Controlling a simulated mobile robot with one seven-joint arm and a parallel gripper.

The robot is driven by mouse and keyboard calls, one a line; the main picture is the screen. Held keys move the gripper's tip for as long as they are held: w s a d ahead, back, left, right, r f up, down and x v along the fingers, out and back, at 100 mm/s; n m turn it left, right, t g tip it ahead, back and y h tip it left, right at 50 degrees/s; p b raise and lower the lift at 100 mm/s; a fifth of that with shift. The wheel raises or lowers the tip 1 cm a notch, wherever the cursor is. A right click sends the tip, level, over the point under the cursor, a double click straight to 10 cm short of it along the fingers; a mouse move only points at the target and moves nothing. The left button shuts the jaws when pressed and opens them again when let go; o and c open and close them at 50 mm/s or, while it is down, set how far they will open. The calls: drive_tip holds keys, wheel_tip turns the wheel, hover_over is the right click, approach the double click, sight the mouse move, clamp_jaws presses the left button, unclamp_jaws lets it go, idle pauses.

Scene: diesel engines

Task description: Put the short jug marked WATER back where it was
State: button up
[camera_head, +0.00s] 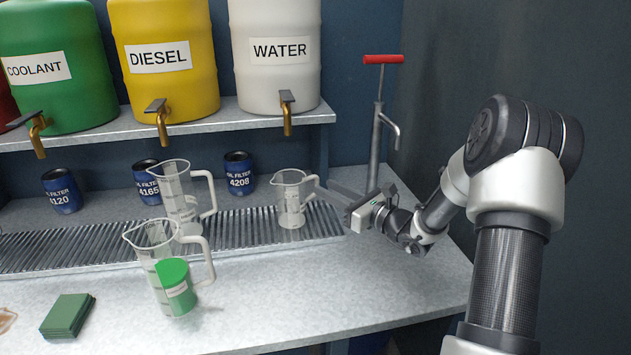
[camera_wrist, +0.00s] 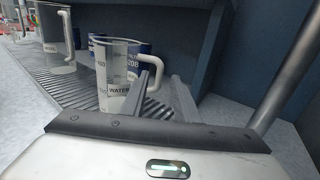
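The short clear jug marked WATER (camera_head: 291,200) stands upright on the slatted drip grate, below the white WATER drum. Its handle points right, towards my gripper (camera_head: 325,189). In the wrist view the jug (camera_wrist: 117,72) shows its WATER label, and it looks empty. My gripper (camera_wrist: 164,70) has its two fingers apart with nothing held between them. The left finger overlaps the handle in the wrist view; I cannot tell whether it touches.
Taller clear jugs stand left, one on the grate (camera_head: 178,195) and one in front with green contents (camera_head: 160,250). Blue oil filters (camera_head: 239,172) stand behind. A red-handled pump (camera_head: 376,130) rises behind my gripper. The front-right counter (camera_head: 370,275) is clear.

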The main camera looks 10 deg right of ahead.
drive_tip(key=shift+v, duration=1.65)
drive_tip(key=shift+a, duration=0.1)
